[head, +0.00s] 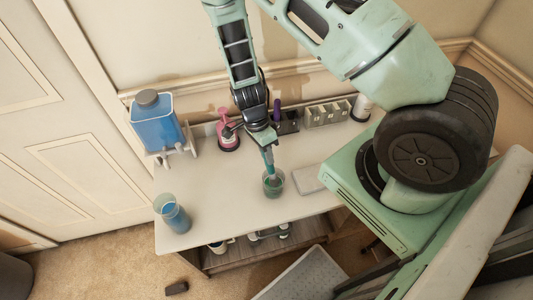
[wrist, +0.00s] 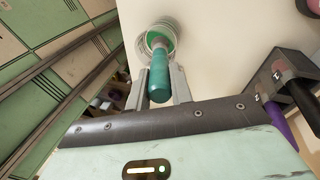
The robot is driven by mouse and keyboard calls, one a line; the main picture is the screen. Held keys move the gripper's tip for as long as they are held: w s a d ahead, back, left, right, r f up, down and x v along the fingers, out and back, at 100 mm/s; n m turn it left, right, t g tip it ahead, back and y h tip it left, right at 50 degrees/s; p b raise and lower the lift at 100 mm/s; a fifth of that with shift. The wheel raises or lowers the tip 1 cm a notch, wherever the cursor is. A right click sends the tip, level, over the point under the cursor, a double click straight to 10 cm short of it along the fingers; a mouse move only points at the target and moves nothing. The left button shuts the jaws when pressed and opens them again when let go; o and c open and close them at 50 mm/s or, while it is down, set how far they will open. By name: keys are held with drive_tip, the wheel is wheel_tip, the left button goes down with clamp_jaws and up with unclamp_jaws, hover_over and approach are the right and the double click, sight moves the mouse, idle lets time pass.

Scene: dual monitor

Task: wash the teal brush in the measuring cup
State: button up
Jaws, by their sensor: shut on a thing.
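My gripper (head: 266,140) is shut on the teal brush (head: 268,160), which points downward. In the wrist view the brush's teal handle (wrist: 159,78) lies between the two fingers. A clear cup (head: 274,191) with greenish contents stands on the table below my gripper, and the brush's lower end appears to be inside its mouth. Its rim also shows in the wrist view (wrist: 142,45). The bristles are mostly hidden, and I cannot tell if they touch the bottom. A clear vessel with blue contents (head: 176,218) stands near the table's left front corner; no measuring marks are readable on either.
On the white table (head: 222,208), a blue tank (head: 156,125) on a stand is at the left. A pink bottle (head: 226,130), a grey rack (head: 327,114) and a dark holder (head: 288,126) are at the back. A flat grey item (head: 308,179) lies right of the cup.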

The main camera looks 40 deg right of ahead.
drive_tip(key=shift+w, duration=0.35)
drive_tip(key=shift+s+a, duration=0.45)
drive_tip(key=shift+a, duration=0.15)
drive_tip(key=shift+s+d, duration=0.2)
drive_tip(key=shift+d, duration=0.45)
drive_tip(key=shift+w+a, duration=0.15)
drive_tip(key=shift+w, duration=0.5)
drive_tip(key=shift+s+a+p, duration=0.3)
drive_tip(key=shift+s+a, duration=0.15)
drive_tip(key=shift+a, duration=0.05)
drive_tip(key=shift+w+d, duration=0.1)
drive_tip(key=shift+d, duration=0.3)
drive_tip(key=shift+r, duration=0.1)
